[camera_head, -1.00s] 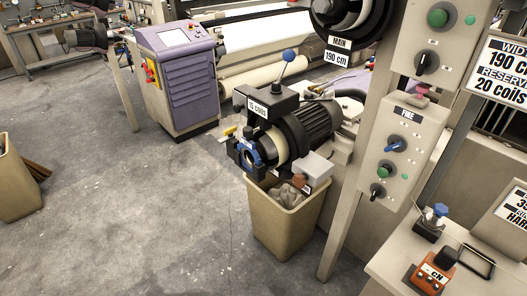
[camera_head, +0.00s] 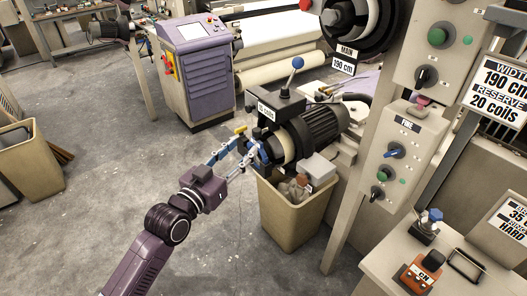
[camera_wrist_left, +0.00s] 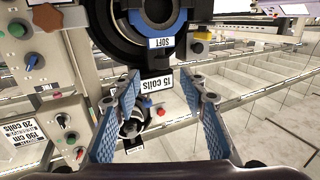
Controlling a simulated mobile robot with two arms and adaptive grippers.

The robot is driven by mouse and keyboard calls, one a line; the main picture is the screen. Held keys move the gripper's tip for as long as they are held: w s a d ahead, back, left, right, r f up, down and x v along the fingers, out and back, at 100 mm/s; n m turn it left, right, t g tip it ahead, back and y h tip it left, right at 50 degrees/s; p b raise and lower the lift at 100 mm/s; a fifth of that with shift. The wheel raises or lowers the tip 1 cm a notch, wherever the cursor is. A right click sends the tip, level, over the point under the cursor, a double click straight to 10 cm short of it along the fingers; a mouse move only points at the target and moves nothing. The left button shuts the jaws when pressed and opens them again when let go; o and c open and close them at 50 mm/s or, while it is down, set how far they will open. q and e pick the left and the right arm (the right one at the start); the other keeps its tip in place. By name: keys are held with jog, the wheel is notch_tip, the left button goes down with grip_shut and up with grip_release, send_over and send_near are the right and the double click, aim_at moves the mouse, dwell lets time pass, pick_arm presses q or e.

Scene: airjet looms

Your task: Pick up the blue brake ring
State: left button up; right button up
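The blue brake ring (camera_head: 263,153) is on the front end of the dark motor-like feeder (camera_head: 308,125), largely hidden by my gripper in the head view. In the left wrist view, upside down, a dark ring with a blue edge and a "SOFT" label (camera_wrist_left: 166,42) shows at the top. My left gripper (camera_head: 246,146) reaches in from the lower left with its fingers spread, close in front of the ring. Its blue-padded fingers (camera_wrist_left: 163,78) are apart and nothing is between the tips. Contact with the ring cannot be told. My right gripper is not in view.
A blue-knobbed lever (camera_head: 297,63) rises above the feeder, beside a "15 coils" label. A tan bin (camera_head: 292,222) stands underneath. A post and control panel (camera_head: 402,155) are to the right, a purple cabinet (camera_head: 200,75) behind.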

aim_at(254, 135)
pick_arm(q)
jog(key=x, duration=0.2)
jog(key=shift+w+p, duration=0.3)
jog(key=shift+p, duration=0.05)
jog(key=p+x, duration=0.1)
jog(key=x, duration=0.2)
jog(key=shift+w+d+r, duration=0.15)
jog(key=shift+w, duration=0.2)
jog(key=shift+w+d+p, duration=0.25)
jog(key=shift+w+p, duration=0.05)
jog(key=shift+w, duration=0.1)
jog(key=shift+c, duration=0.4)
grip_shut()
